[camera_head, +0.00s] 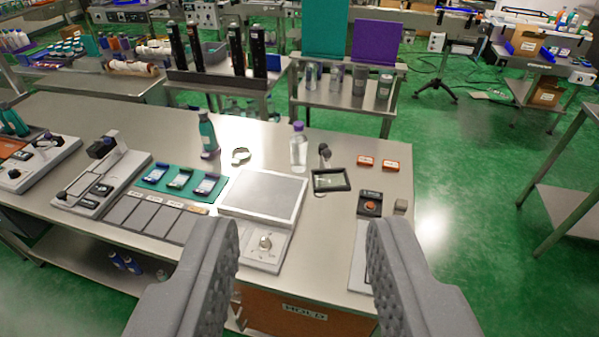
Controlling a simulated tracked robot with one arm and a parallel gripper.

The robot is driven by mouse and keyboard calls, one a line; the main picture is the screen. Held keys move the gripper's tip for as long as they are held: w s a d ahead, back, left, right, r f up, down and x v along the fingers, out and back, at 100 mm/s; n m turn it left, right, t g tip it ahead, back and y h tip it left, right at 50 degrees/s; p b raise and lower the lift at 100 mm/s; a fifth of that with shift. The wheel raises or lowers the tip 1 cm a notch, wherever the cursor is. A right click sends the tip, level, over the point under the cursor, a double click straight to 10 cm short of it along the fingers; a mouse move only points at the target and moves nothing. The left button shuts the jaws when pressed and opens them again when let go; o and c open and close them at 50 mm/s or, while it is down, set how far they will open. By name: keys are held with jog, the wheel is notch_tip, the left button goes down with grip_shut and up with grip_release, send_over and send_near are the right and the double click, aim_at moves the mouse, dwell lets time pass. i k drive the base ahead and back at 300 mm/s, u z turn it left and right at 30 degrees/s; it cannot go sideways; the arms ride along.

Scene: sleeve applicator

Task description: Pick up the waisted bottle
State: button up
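Two bottles stand upright at the back of the steel bench (100,115). One is a teal bottle (207,132) with a purplish band near its base. The other is a clear bottle (298,150) with a purple cap, a little to the right. Both are small in the view, and I cannot tell for sure which is the waisted one. My gripper (303,235) is open and empty, its two grey fingers wide apart in the foreground. Both bottles are beyond the fingertips, with nothing touching them. The clear bottle lines up with the gap between the fingers; the teal one is left of it.
A scale with a flat plate (262,195) lies in front of the bottles. A ring-shaped item (240,155) lies between them. A black-framed display (331,180), orange boxes (390,165) and a button box (370,203) are at right. A teal mat (157,178) lies left.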

aim_at(298, 142)
jog(key=k, duration=0.65)
jog(key=u, duration=0.5)
jog(key=i, duration=2.5)
jog(key=z, duration=1)
